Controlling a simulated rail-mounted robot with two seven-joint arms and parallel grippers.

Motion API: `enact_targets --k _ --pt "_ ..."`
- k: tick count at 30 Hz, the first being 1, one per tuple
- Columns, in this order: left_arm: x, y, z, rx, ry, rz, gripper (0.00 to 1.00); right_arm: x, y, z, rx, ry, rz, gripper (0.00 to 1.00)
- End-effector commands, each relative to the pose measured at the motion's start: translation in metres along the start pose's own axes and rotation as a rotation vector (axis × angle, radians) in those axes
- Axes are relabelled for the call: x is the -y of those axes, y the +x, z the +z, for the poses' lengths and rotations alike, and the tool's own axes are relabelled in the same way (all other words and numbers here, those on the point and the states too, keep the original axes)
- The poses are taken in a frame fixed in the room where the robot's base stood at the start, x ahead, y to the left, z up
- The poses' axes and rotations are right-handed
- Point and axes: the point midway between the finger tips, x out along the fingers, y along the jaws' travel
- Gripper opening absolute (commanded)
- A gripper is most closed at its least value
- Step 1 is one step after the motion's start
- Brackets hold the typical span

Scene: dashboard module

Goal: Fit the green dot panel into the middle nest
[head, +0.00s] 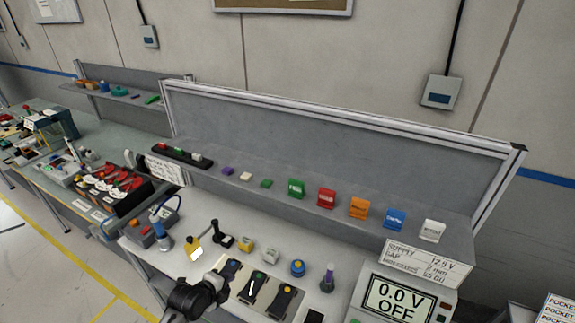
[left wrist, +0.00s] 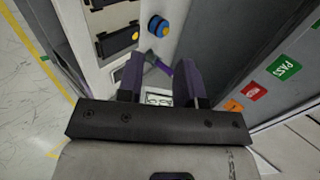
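Three dark slots or panels lie in a row on the light bench in the head view. The middle one (head: 254,288) has a small green dot near its top and a thin white streak; I cannot tell whether it is a seated panel or a nest with one in it. Beside it are the left one (head: 229,268) and the right one (head: 285,301), which has a yellow-orange dot. My left gripper (head: 222,284) is low beside the row. In the left wrist view its two dark fingers (left wrist: 158,88) stand apart with nothing clearly between them. My right gripper is not in view.
Behind the row are a yellow block (head: 246,244), a grey block (head: 270,255), a blue knob (head: 297,268) and a purple-topped tool (head: 327,279). A meter reading 0.0 V OFF (head: 401,298) is at the right. A shelf behind holds coloured tags, including a green one (head: 296,188).

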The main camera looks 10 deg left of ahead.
Motion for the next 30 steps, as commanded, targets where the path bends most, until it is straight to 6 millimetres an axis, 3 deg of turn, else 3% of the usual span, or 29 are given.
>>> enact_targets --k 5,12,17,20,23,26,30 --pt "0.0 0.0 0.0 0.0 -0.096 0.001 0.34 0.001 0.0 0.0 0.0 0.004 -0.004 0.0" --pt "-0.022 -0.003 0.0 0.05 -0.574 0.142 0.34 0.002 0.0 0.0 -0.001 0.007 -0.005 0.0" --pt "-0.004 -0.03 -0.006 0.159 -0.889 0.173 0.34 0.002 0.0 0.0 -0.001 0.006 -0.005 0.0" --pt "0.025 -0.062 -0.012 0.23 -1.08 0.116 0.34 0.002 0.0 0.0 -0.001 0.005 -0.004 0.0" --pt "0.055 -0.108 -0.025 0.281 -1.275 0.013 0.34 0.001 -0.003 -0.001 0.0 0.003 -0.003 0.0" --pt "0.051 -0.156 -0.046 0.318 -1.427 -0.051 0.34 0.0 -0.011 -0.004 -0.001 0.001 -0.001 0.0" --pt "0.018 -0.222 -0.077 0.352 -1.523 -0.079 0.34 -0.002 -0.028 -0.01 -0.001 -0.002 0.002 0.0"
